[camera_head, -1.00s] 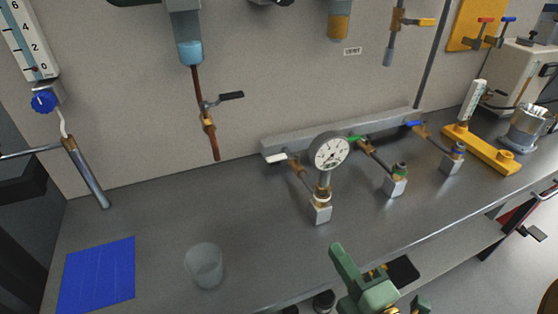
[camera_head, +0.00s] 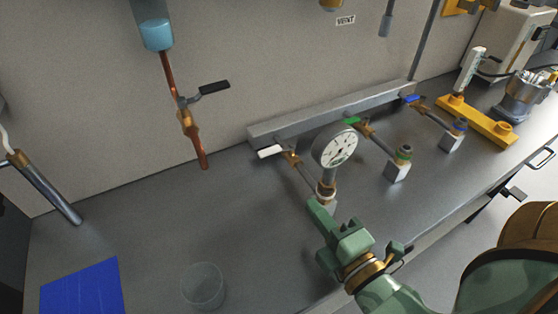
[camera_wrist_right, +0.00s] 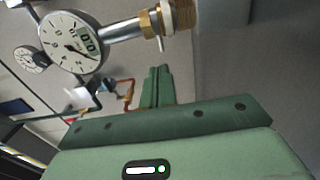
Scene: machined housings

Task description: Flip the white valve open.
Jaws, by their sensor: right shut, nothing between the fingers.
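The white valve handle (camera_head: 270,152) sits on a brass valve body at the left end of the grey manifold. It points left, across the thin pipe that runs forward to the gauge. My right gripper (camera_head: 316,204) is green, shut and empty. In the head view its tips overlap the foot of the gauge stand, below and right of the white handle and apart from it. In the right wrist view the shut fingers (camera_wrist_right: 157,85) show below the gauge stem. I cannot clearly pick out the white handle there. My left gripper is not in view.
A round dial gauge (camera_head: 335,147) stands just right of the white handle. Green (camera_head: 352,121) and blue (camera_head: 412,98) handles follow along the manifold (camera_head: 300,125). A black-handled valve (camera_head: 213,87) is on the copper wall pipe. A clear beaker (camera_head: 203,286) and blue mat (camera_head: 82,287) lie left.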

